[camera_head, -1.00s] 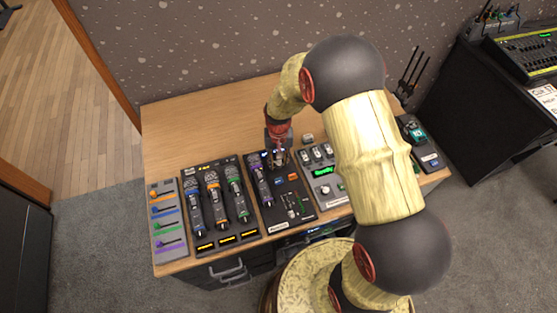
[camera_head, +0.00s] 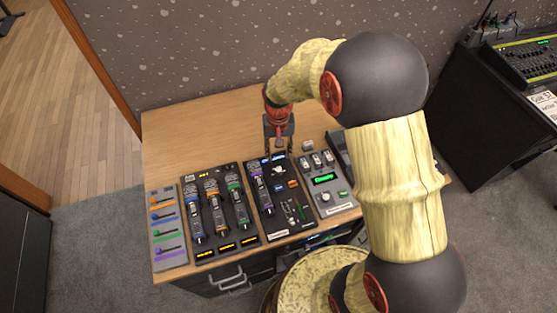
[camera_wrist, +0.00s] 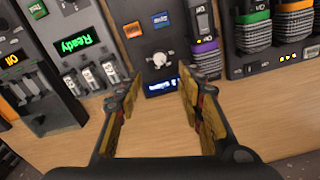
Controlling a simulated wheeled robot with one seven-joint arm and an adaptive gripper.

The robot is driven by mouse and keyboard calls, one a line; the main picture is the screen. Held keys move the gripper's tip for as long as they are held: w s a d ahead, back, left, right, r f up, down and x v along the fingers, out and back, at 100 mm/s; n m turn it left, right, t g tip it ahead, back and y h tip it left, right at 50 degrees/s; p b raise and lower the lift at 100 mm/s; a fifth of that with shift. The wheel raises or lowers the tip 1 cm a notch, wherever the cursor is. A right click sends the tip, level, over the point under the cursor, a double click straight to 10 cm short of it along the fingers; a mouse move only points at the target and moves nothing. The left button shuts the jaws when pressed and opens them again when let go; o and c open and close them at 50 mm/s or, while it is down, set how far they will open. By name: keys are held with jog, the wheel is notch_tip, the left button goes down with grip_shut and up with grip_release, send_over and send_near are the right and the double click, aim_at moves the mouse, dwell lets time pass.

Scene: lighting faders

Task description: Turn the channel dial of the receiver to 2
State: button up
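A dark unit (camera_head: 288,226) near the middle of the row has a pale round dial (camera_head: 278,170) and a small blue-lit display. I take it for the receiver, though its labels are too small to read. In the wrist view, the dial (camera_wrist: 160,60) sits just beyond my fingertips, with the lit display (camera_wrist: 162,88) between the fingers. The number the dial points to is not legible. My gripper (camera_head: 278,149) hangs at the unit's back edge, pointing down. In the wrist view its fingers (camera_wrist: 159,82) are apart with nothing between them.
A purple-banded microphone (camera_head: 263,192) lies left of the dial on the same unit. A grey unit with a green display (camera_head: 324,178) stands to its right. A microphone charger (camera_head: 218,205) and a fader panel (camera_head: 167,225) stand left. The wooden desk (camera_head: 195,125) is clear behind.

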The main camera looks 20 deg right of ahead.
notch_tip(320, 180, up, 2)
jog(key=shift+r, duration=0.15)
dwell(0.6)
jog(key=s+r+n+t, duration=0.3)
jog(key=s+r+t, duration=0.2)
jog(key=s+r, duration=1.7)
notch_tip(320, 180, up, 3)
jog(key=shift+s+f+t, duration=0.1)
jog(key=shift+s+t, duration=0.15)
jog(key=shift+t, duration=0.05)
